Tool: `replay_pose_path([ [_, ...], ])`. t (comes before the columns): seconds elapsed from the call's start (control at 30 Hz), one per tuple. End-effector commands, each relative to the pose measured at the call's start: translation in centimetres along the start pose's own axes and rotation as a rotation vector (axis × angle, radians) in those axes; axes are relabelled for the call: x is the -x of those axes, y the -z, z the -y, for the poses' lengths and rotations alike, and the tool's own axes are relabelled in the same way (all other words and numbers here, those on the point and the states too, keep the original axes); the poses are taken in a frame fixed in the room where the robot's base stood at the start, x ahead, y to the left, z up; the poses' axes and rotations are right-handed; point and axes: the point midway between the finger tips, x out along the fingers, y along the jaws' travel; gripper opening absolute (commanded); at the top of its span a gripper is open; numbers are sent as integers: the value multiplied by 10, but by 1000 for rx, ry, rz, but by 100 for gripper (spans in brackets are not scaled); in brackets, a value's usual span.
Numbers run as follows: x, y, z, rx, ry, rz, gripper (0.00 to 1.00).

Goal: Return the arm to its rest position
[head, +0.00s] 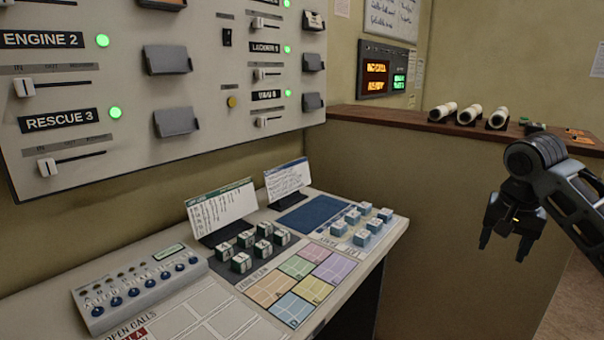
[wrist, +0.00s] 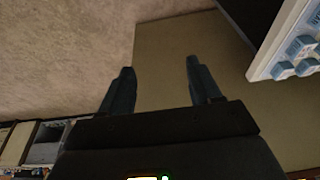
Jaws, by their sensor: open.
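My gripper (head: 504,244) hangs at the right of the head view, fingers pointing down, out past the right end of the console desk. It is in front of the side counter's panel. In the wrist view my gripper (wrist: 157,85) shows two dark fingers spread apart with nothing between them. Below them are the floor and the brown panel. My arm comes in from the right edge of the head view.
The console desk (head: 225,325) carries dark and blue blocks, two upright cards and a button box (head: 140,287). A status board (head: 170,75) hangs above. A wooden-topped counter (head: 400,117) holds several white cylinders. The space around my gripper looks clear.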

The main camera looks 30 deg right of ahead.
Motion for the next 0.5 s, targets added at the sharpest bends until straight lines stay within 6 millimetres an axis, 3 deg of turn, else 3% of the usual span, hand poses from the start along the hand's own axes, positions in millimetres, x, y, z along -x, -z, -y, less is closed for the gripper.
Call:
replay_pose_path([
  [0.27, -8, -22, 41, 47, 115, -1, 63],
  [0.5, -16, -54, 92, 98, 270, -8, 63],
])
